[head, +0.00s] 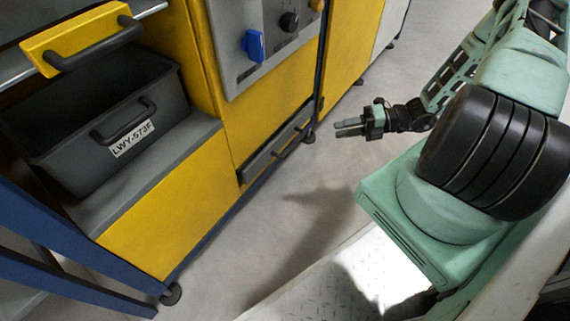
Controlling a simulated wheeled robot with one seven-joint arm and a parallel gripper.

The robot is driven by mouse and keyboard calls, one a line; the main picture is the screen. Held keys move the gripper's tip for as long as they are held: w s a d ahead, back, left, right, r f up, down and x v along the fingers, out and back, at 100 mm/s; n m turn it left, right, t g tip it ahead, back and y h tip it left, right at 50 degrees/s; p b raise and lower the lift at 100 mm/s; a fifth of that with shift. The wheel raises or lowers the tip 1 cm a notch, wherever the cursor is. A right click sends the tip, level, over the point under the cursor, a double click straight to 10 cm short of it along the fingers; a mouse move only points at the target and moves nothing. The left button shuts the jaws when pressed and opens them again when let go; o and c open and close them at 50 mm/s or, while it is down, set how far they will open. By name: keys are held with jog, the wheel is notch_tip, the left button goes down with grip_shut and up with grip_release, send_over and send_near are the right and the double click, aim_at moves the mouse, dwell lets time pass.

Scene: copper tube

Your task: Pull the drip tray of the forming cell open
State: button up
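The drip tray (262,162) appears as a low, dark grey front with a dark bar handle (290,143), set near the floor in the yellow forming cell (262,118). Its front looks about flush with the yellow panel. My gripper (337,128) is to the right of the tray handle in the picture, out over the floor and apart from it. Its fingers point left towards the cell. Nothing shows between them, but the gap is too small to read from here.
A dark grey bin (62,150) labelled LWY-573F sits on a ledge at left, below a yellow handled front (75,38). A grey control panel (268,50) with a blue switch (253,45) is above the tray. Grey floor (245,235) lies clear before the cell.

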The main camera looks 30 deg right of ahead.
aim_at(295, 144)
notch_tip(295, 144, down, 8)
jog(key=s+d+m+t+h+b, duration=0.2)
jog(key=m+t+b, duration=0.15)
jog(key=m, duration=0.25)
jog(key=shift+y, duration=0.3)
jog(key=shift+d+f+b+x, duration=0.1)
jog(key=shift+b+x, duration=1.75)
jog(key=shift+x, duration=2.5)
jog(key=shift+d+f+b+x, duration=0.15)
jog(key=shift+b+x, duration=1.65)
jog(key=shift+x, duration=2.6)
jog(key=shift+w, duration=0.15)
grip_shut()
